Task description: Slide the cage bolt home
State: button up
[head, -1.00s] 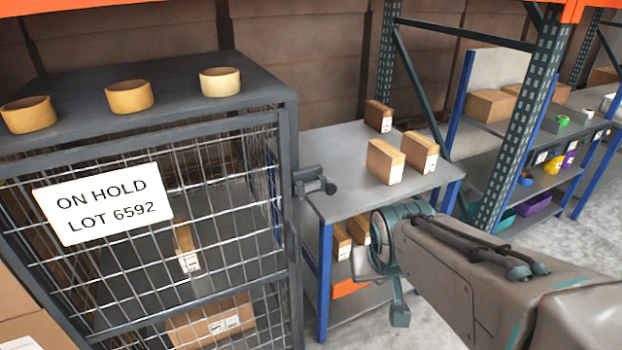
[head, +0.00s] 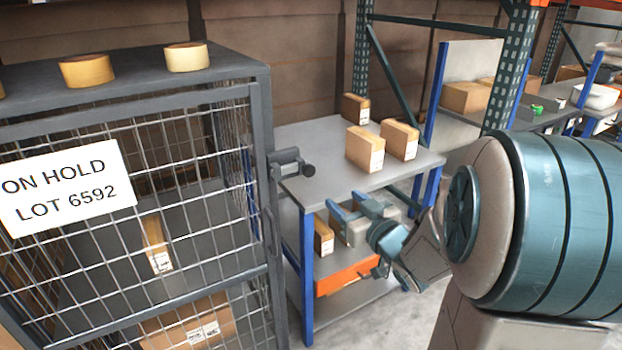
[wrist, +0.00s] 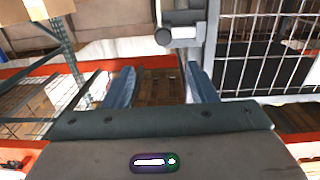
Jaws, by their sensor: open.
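The wire cage (head: 262,90) stands at the left, its door mesh facing me. The grey bolt (head: 290,163) sits at the right edge of the door, its round-ended handle sticking out to the right. The bolt also shows at the top of the wrist view (wrist: 182,34), beyond my fingers and a little right of centre. Whether the bolt is engaged cannot be told. My gripper (head: 342,208) is open and empty, below and right of the bolt and apart from it. Its two fingers show parted in the wrist view (wrist: 160,78).
A grey table (head: 325,150) with several brown boxes stands right of the cage. Its lower shelf holds more boxes and an orange bin (head: 345,276) behind my gripper. An "ON HOLD LOT 6592" sign (head: 65,188) hangs on the mesh. Tape rolls (head: 87,71) lie on the cage top.

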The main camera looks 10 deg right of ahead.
aim_at(310, 171)
jog(key=x, duration=1.3)
jog(key=shift+w+a+r, duration=0.3)
jog(key=shift+w+a, duration=0.05)
